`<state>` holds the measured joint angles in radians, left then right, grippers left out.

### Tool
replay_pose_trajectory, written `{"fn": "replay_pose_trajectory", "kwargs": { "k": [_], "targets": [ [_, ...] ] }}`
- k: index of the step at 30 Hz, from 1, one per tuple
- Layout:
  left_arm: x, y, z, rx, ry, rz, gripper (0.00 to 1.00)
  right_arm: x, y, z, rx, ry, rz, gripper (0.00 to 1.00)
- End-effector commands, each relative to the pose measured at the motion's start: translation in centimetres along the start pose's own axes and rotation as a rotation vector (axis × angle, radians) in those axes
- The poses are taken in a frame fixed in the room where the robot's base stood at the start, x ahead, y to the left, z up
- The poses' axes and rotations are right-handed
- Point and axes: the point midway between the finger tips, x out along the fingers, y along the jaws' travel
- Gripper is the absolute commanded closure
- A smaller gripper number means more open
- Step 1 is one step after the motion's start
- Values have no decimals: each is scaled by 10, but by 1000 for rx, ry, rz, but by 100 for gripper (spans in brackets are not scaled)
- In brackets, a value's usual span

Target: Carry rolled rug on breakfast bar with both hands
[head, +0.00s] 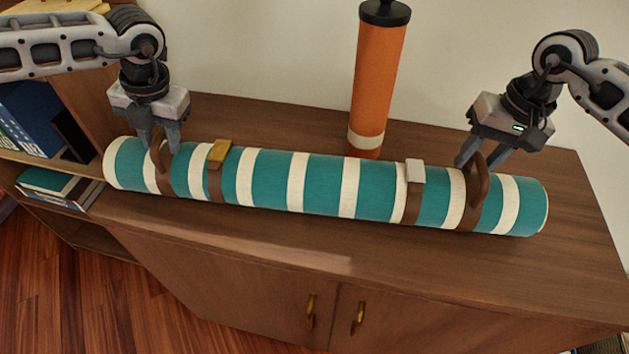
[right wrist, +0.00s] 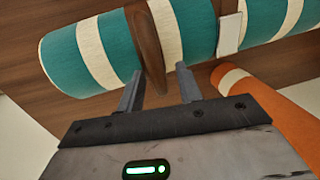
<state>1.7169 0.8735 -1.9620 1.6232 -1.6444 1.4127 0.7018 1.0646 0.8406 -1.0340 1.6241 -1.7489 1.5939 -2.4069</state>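The rolled rug (head: 325,185), teal with cream stripes, lies on its side along the brown wooden top (head: 400,290), which appears to be the bar. It has a brown loop handle near each end, plus brown straps with a gold and a white buckle. My left gripper (head: 160,147) points down at the left handle (head: 163,168), its fingers apart on either side of it. My right gripper (head: 478,163) is over the right handle (head: 479,187). In the right wrist view its fingers (right wrist: 159,88) are spread, with the handle (right wrist: 146,50) at or just beyond the tips.
An orange cylinder (head: 376,80) with a black cap stands upright right behind the rug's middle. A bookshelf with books (head: 58,190) is at the left. The top is clear in front of the rug. Cabinet doors with brass handles (head: 311,311) are below.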

Motion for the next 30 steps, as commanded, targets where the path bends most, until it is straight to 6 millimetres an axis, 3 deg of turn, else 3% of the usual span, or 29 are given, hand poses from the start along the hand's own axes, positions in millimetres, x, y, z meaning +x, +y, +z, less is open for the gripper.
{"fn": "replay_pose_trajectory", "kwargs": {
  "k": [4,8,30],
  "targets": [
    [0,0,0,0,0,0,64,0,0,0,0,0,0,65],
    [0,0,0,0,0,0,100,0,0,0,0,0,0,100],
    [-1,1,0,-1,-1,1,100,-1,0,0,1,0,1,100]
  ]
}}
